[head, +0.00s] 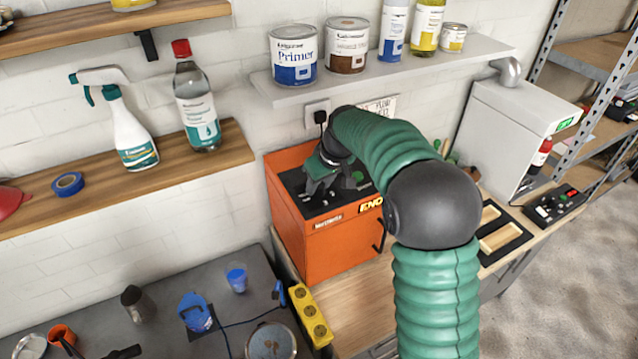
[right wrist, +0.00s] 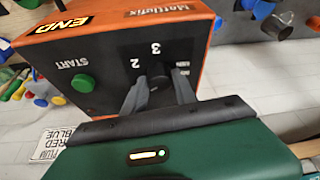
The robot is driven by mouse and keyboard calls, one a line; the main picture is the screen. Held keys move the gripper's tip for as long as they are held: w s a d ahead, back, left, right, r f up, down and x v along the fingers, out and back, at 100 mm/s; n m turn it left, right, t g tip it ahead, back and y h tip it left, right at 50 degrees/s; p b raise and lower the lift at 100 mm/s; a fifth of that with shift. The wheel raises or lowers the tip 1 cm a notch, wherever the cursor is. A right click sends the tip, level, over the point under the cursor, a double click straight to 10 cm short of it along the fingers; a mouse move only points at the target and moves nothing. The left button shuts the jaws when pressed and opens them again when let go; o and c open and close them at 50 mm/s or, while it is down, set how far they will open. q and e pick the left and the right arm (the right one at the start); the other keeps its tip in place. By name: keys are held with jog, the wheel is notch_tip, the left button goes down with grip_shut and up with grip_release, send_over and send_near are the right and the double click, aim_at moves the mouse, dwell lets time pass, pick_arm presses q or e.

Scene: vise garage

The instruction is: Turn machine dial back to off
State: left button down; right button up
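The orange machine (head: 330,245) stands on the wooden bench, its dark control panel facing up in the head view. In the right wrist view the machine (right wrist: 190,22) shows upside-down print, a green START button (right wrist: 83,83) and a black dial (right wrist: 158,72) with the numbers 2 and 3 beside it. My right gripper (head: 318,185) is over the panel. In the right wrist view my right gripper (right wrist: 158,88) has its two fingers apart, one on each side of the dial; whether they touch it is unclear. The dial's exact setting is partly hidden. My left gripper is not in view.
A shelf (head: 400,75) with cans and bottles hangs above and behind the machine. A yellow socket strip (head: 311,315) lies at its front left. A white cabinet (head: 505,135) and a black control box (head: 555,205) stand to the right. My right arm crosses over the bench.

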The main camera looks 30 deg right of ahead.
grip_shut()
jog(key=shift+d+n, duration=0.1)
jog(key=shift+n, duration=0.2)
jog(key=shift+n+y, duration=0.6)
jog(key=shift+n, duration=0.3)
jog(key=n, duration=0.2)
jog(key=shift+d+r+n+y, duration=0.1)
jog(key=shift+d+n+y, duration=0.05)
jog(key=shift+n+y, duration=0.25)
jog(key=n+g+y+p, duration=0.1)
jog(key=n, duration=0.2)
jog(key=shift+w+r+p, duration=0.1)
jog(key=shift+p, duration=0.3)
jog(key=shift+n+g+y+p, duration=0.5)
jog(key=shift+n+p, duration=0.55)
jog(key=shift+n, duration=0.75)
jog(key=shift+w, duration=0.1)
